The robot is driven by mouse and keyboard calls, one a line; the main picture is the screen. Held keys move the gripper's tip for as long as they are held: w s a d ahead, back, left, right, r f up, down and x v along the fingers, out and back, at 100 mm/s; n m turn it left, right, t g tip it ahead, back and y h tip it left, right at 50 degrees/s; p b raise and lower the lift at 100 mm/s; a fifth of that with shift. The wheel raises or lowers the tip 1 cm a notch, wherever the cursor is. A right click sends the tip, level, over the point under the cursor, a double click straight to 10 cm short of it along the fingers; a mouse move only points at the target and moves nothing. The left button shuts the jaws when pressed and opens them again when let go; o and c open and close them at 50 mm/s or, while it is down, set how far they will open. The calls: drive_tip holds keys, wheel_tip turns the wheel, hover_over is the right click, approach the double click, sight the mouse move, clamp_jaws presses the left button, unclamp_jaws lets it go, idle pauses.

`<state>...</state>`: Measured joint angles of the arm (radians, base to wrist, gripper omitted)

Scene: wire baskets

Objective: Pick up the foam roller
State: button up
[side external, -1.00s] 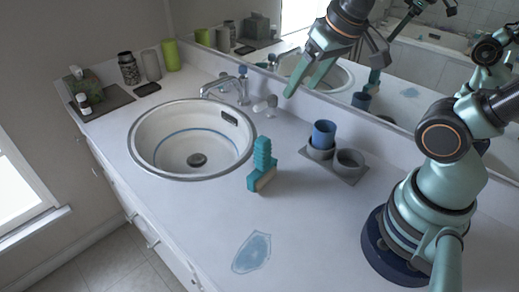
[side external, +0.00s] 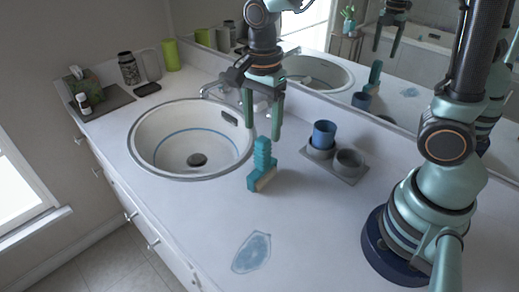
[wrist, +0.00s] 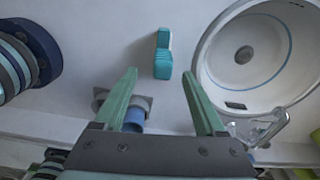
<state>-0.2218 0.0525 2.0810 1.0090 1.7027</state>
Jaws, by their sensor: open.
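No plain cylinder of foam is clear in view; the likeliest foam roller is a teal piece (side external: 262,160) with a ridged upper part and a wider foot with a tan edge. It stands upright on the counter, right of the sink. In the wrist view the teal piece (wrist: 163,50) shows just beyond the gap between my fingertips. My gripper (side external: 262,136) points down, open and empty, with its fingertips close to the top of the teal piece. Its two green fingers also show in the wrist view (wrist: 160,73), spread apart. I cannot tell the exact height gap.
The round sink (side external: 142,168) is left of the teal piece, with a faucet (side external: 222,86) behind. A grey holder (side external: 350,178) with a blue cup (side external: 324,134) stands right. A blue patch (side external: 252,253) lies in front. A mirror runs behind. The front counter is mostly clear.

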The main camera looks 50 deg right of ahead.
sight(262, 142)
wheel_tip(262, 142, down, 5)
drive_tip(key=shift+r, duration=0.15)
drive_tip(key=shift+w+d+f, duration=0.1)
drive_tip(key=shift+d+f, duration=0.05)
drive_tip(key=shift+f, duration=0.75)
drive_tip(key=shift+w+d+f, duration=0.1)
drive_tip(key=shift+d+f, duration=0.05)
drive_tip(key=shift+f, duration=0.7)
drive_tip(key=shift+w+d+f, duration=0.1)
drive_tip(key=shift+d+f, duration=0.05)
drive_tip(key=shift+f, duration=0.75)
clamp_jaws()
